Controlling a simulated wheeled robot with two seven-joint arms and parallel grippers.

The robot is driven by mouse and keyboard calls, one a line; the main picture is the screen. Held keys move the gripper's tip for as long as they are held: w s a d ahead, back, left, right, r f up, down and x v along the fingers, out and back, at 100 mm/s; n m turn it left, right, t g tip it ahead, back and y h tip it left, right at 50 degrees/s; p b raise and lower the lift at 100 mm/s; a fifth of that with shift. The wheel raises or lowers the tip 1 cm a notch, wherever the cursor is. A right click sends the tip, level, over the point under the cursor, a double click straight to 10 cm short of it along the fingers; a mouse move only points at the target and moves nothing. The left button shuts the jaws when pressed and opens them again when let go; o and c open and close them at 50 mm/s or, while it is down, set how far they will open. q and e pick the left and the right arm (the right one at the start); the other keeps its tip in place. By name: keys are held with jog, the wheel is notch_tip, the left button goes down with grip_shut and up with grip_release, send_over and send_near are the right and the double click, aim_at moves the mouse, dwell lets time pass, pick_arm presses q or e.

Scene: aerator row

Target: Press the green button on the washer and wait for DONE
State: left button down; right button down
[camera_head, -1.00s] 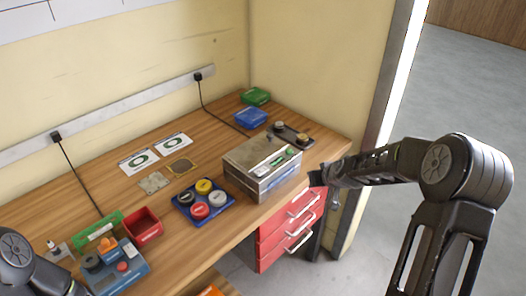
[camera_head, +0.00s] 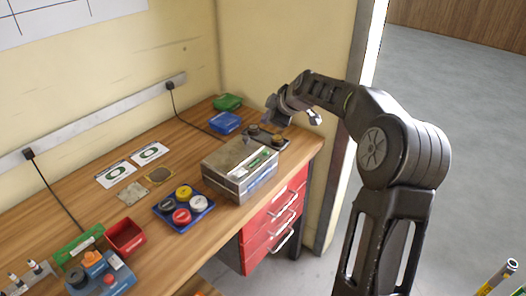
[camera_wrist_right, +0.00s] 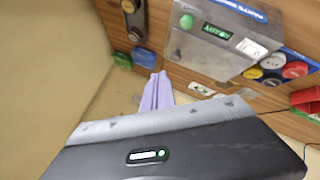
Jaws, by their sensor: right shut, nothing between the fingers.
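The washer (camera_head: 228,160) is a grey metal box on the wooden bench, left of my right arm. In the right wrist view, the washer (camera_wrist_right: 190,50) has a round green button (camera_wrist_right: 186,21) beside a dark display (camera_wrist_right: 217,32) with green characters I cannot read surely. My right gripper (camera_head: 272,116) is raised beyond the washer, near the bench's back right. It is shut and empty, apart from the button; its pale purple fingers (camera_wrist_right: 157,92) show in the wrist view. My left gripper is out of view.
A dark plate with two knobs (camera_head: 265,137) lies behind the washer. Blue (camera_head: 225,123) and green (camera_head: 228,102) bins stand at the back. A blue tray of coloured caps (camera_head: 183,204) is left of the washer. Red drawers (camera_head: 270,226) are below.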

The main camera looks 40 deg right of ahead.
jog(key=shift+f, duration=0.1)
jog(key=b, duration=0.4)
send_over(267, 152)
notch_tip(267, 152, down, 8)
jog(key=shift+s, duration=0.1)
jog(key=shift+f+b, duration=0.4)
jog(key=shift+b, duration=0.3)
dwell(1.4)
jog(key=shift+f+b, duration=0.4)
jog(key=shift+b, duration=0.4)
jog(key=shift+f+b, duration=0.5)
jog(key=shift+b, duration=0.2)
dwell(0.6)
jog(key=shift+r, duration=0.1)
jog(key=shift+r+p, duration=0.3)
jog(key=shift+r, duration=0.55)
